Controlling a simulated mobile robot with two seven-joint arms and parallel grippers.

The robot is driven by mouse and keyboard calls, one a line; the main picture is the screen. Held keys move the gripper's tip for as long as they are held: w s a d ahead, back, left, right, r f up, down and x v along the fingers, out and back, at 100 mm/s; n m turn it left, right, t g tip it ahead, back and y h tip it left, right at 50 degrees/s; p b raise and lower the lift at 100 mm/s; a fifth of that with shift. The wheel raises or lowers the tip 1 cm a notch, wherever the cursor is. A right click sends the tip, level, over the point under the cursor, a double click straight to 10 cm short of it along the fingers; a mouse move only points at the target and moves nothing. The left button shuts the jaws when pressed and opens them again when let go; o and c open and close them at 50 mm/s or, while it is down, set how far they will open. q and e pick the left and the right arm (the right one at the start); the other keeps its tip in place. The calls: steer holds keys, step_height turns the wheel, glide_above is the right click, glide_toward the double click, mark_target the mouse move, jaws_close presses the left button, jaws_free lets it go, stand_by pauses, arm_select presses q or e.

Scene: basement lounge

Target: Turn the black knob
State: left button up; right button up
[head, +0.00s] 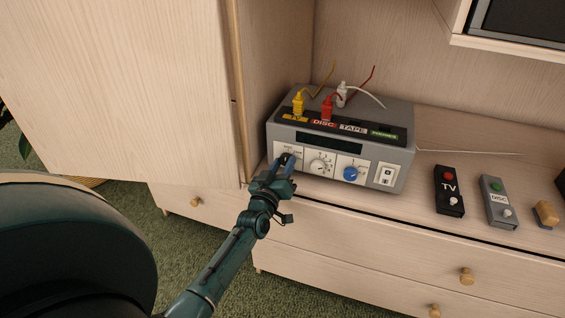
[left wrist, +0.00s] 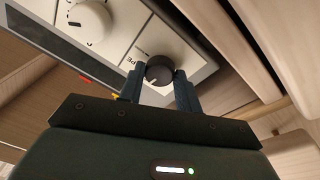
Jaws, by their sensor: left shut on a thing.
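The black knob (left wrist: 158,72) is on the front panel of a grey box (left wrist: 205,62) in the left wrist view. My left gripper (left wrist: 160,86) has a finger on each side of the knob and is shut on it. In the head view the left gripper (head: 284,163) reaches the left end of the front of the grey box (head: 400,150), where its fingers mostly hide the black knob. A white knob (head: 319,166) and a blue knob (head: 350,174) sit to the right on the same panel. My right gripper is not in view.
Yellow (head: 298,104), red (head: 327,107) and white (head: 342,94) plugs with wires stand on top of the box. A black TV remote (head: 449,190) and a grey DISC remote (head: 498,201) lie to the right. A wooden cabinet side (head: 236,90) stands close left.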

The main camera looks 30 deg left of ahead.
arm_select(q)
steer(key=shift+n, duration=0.9)
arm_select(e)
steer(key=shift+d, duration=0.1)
arm_select(q)
steer(key=o, duration=1)
steer(key=shift+c, duration=0.2)
steer(key=shift+s+d+p, duration=0.1)
steer(key=shift+s+p, duration=0.25)
steer(key=shift+s, duration=0.05)
steer(key=p+v, duration=0.2)
steer(key=v, duration=1)
steer(key=shift+p, duration=0.3)
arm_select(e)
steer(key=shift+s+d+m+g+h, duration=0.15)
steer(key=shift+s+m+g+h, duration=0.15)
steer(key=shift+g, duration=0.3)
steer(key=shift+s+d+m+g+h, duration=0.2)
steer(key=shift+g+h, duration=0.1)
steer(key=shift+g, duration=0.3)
arm_select(q)
steer(key=shift+s+d, duration=0.1)
steer(key=shift+s, duration=0.05)
